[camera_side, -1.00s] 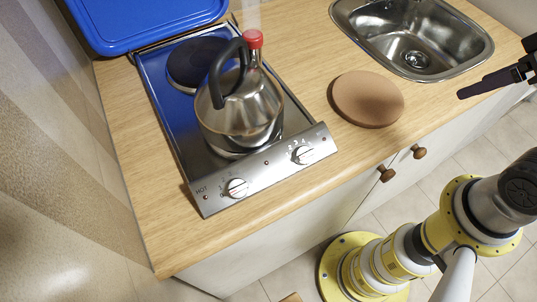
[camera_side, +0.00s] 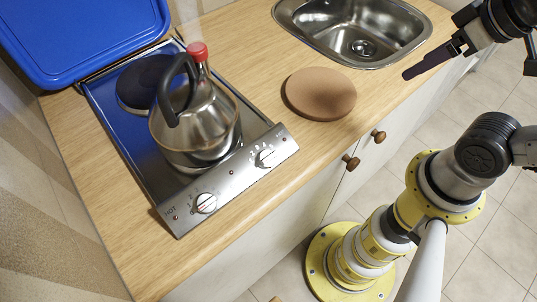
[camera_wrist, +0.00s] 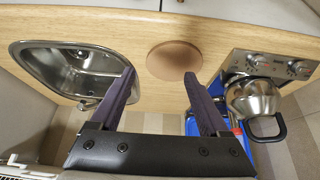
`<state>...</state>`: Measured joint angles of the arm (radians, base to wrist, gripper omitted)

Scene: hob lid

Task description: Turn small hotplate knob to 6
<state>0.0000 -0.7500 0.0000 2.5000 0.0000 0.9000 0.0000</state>
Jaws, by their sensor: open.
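A steel control panel (camera_side: 235,175) runs along the front of the hob and carries two white knobs. The left knob (camera_side: 206,202) has a reddish mark. The right knob (camera_side: 264,156) has a numbered scale, too small to read surely. I cannot tell which knob serves the small hotplate. Both knobs also show in the wrist view, on the panel (camera_wrist: 272,65) at right. My gripper (camera_side: 405,75) is open and empty, right of the round board and well apart from the knobs. Its two dark fingers stand apart in the wrist view (camera_wrist: 160,75).
A steel kettle (camera_side: 195,130) with a black handle and red cap stands on the hob behind the panel. A dark hotplate (camera_side: 145,82) is bare. The blue lid (camera_side: 80,35) is raised. A round brown board (camera_side: 320,93) and a sink (camera_side: 350,30) lie right.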

